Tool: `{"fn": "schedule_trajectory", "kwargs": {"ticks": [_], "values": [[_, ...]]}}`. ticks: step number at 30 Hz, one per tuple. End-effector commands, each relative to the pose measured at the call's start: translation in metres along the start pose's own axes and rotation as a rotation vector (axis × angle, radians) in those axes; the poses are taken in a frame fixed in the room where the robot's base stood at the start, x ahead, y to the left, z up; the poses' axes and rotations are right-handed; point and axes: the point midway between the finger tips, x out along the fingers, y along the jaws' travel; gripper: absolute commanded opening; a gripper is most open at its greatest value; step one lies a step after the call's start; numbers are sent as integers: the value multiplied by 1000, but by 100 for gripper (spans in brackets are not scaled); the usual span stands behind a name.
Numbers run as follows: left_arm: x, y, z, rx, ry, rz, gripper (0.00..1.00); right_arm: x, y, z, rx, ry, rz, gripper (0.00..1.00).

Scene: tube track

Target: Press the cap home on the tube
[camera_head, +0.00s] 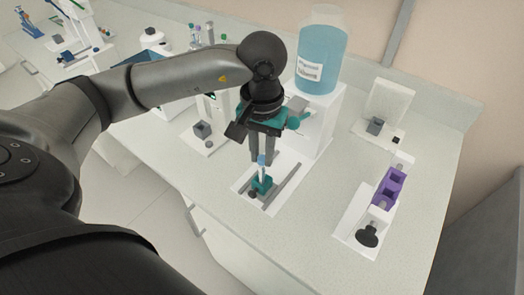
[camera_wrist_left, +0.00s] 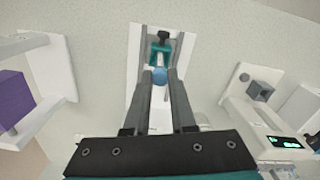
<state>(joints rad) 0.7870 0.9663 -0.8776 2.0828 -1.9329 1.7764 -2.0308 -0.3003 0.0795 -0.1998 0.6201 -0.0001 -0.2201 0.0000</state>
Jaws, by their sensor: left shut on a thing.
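My left gripper (camera_head: 262,158) points down over a white plate (camera_head: 243,186) on the bench. Its two grey fingers are shut on a small blue cap (camera_head: 262,159), which also shows between the fingertips in the left wrist view (camera_wrist_left: 160,75). A narrow pale tube shows just under the cap in the head view, above a teal holder (camera_head: 262,184) on the plate. The holder also shows in the left wrist view (camera_wrist_left: 160,47), beyond the cap. I cannot tell how far the cap sits on the tube. My right gripper is not in view.
A blue liquid bottle (camera_head: 321,60) stands on a white block (camera_head: 325,112) behind the gripper. A purple block (camera_head: 388,187) is on a white stand to the right. A white stand with a grey cube (camera_head: 202,129) is at the left. Bare bench lies between the plate and the purple block.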

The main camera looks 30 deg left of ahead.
Motion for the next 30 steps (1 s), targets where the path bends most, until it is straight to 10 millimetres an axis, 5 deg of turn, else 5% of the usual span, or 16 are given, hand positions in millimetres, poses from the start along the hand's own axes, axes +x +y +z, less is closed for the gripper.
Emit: {"fn": "schedule_trajectory", "kwargs": {"ticks": [4, 5, 13, 30], "values": [[-1, 0, 0, 0, 2, 0, 0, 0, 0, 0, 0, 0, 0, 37], [-1, 0, 0, 0, 2, 0, 27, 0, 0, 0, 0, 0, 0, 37], [-1, 0, 0, 0, 2, 0, 57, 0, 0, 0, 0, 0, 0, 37], [-2, 0, 0, 0, 2, 1, 58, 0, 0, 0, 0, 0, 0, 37]]}}
